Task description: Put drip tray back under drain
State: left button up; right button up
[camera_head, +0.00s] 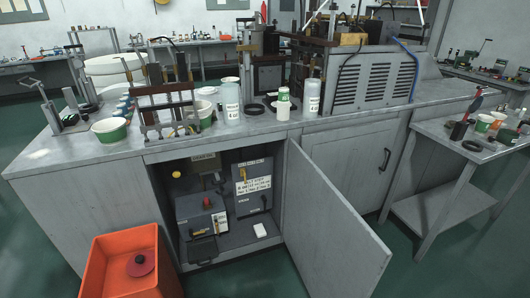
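No gripper of mine shows in the head view. The bench cabinet (165,215) has its door (332,235) swung open to the right. Inside stand two grey boxes with labels and small controls, the left box (185,212) and the right box (270,175). A small dark, flat, tray-like piece (203,249) lies low at the front of the left box; I cannot tell whether it is the drip tray. A small white block (260,230) lies on the cabinet floor to its right. I cannot make out a drain.
An orange bin (98,262) with a dark red round piece (140,265) stands on the floor left of the opening. The bench top (60,155) carries machinery, bottles and cups. A side table (440,130) stands at right.

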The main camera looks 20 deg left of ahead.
aim_at(204, 250)
jog(key=u, duration=1.2)
